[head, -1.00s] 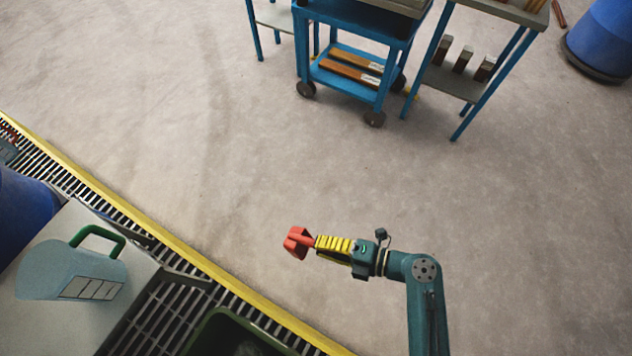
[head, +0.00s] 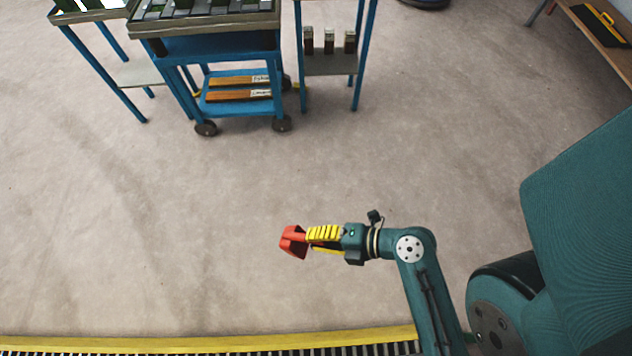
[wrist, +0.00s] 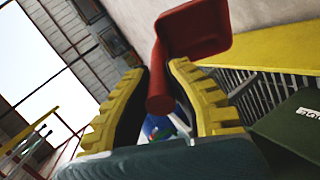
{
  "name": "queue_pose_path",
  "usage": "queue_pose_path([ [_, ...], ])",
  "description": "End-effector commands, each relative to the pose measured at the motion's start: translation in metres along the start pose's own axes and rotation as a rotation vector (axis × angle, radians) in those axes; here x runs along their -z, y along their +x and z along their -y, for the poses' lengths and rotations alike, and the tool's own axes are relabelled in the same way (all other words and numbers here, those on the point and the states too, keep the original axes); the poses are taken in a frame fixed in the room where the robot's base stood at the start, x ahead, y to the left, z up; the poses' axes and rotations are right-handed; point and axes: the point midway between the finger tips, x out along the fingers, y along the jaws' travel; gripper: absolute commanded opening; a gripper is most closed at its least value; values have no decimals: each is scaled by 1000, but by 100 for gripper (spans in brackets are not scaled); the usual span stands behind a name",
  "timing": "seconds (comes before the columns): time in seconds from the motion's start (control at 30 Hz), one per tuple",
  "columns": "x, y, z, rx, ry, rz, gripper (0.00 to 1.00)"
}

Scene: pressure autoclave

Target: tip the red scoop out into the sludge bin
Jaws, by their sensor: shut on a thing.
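The red scoop (head: 292,242) is held out at the left end of my arm in the head view, over bare floor. My gripper (head: 309,240), with yellow ribbed fingers, is shut on its handle. In the wrist view the scoop (wrist: 197,30) has its round handle between the fingers and its squarish bowl beyond the tips. I cannot tell what the bowl holds. A dark green box (wrist: 285,138) with a white label is at the lower right of the wrist view. I cannot tell whether it is the sludge bin. No bin shows in the head view.
A yellow-edged grating (head: 210,343) runs along the bottom of the head view. A blue wheeled cart (head: 215,95) and side tables stand at the back. A wooden bench (head: 605,45) is at the upper right. The floor between is clear.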

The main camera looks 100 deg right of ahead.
Motion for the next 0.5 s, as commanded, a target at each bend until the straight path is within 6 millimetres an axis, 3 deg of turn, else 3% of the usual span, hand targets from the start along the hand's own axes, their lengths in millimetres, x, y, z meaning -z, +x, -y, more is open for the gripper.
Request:
queue_pose_path([
  [0.5, 4, 2, -21, 112, 7, 15, 0],
])
